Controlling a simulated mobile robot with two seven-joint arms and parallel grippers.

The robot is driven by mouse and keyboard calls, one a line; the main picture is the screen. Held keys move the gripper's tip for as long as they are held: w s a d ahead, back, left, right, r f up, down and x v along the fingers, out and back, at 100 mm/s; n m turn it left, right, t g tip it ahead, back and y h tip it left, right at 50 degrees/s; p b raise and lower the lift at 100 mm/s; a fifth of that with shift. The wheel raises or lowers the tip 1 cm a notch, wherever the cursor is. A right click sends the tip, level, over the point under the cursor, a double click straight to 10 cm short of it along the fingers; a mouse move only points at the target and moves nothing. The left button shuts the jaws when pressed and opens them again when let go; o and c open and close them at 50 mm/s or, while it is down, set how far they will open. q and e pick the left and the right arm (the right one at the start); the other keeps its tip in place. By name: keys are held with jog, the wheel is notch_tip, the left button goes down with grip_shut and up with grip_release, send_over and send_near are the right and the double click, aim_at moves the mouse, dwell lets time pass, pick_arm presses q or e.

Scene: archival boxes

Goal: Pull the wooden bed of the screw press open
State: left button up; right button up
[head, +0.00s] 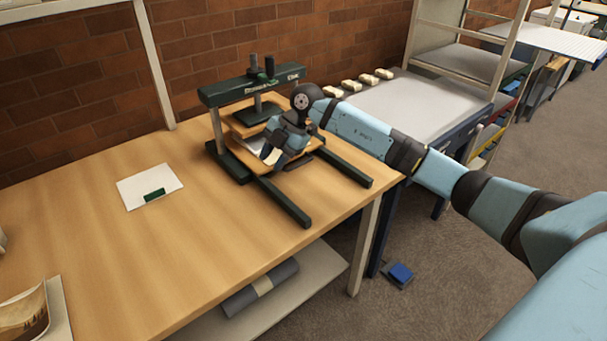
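The screw press (250,87) stands on the wooden table near its back right, with a dark green frame and two rails reaching toward the table's front edge. Its wooden bed (243,128) shows between the posts, with something white on it. My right gripper (272,156) is at the front of the bed, pointing down and left. The gripper and wrist hide much of the bed's front and right side. I cannot tell whether the fingers touch the bed or whether they are open or shut. My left gripper is not in view.
A white sheet with a green block (153,194) lies left of the press on the wooden table (120,255). A grey roll (260,287) lies on the lower shelf. A grey-topped table (420,104) with several pale blocks stands behind my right arm. The rails' front is clear.

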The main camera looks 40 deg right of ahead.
aim_at(304, 163)
jog(key=w+d+r+m+h+b, duration=0.1)
jog(key=d+r+m+h, duration=0.15)
jog(key=d, duration=0.35)
jog(key=w+d+r+m+h+b, duration=0.1)
jog(key=d+r+m+h, duration=0.15)
jog(key=d, duration=0.45)
jog(key=shift+n+h, duration=0.3)
jog(key=shift+n, duration=0.1)
jog(key=w+f, duration=0.1)
jog(key=f, duration=0.3)
jog(key=w+f+b, duration=0.1)
jog(key=f, duration=0.4)
jog(key=w+f, duration=0.1)
jog(key=f, duration=0.3)
jog(key=shift+a+f+b, duration=0.3)
jog(key=shift+b, duration=0.1)
grip_shut()
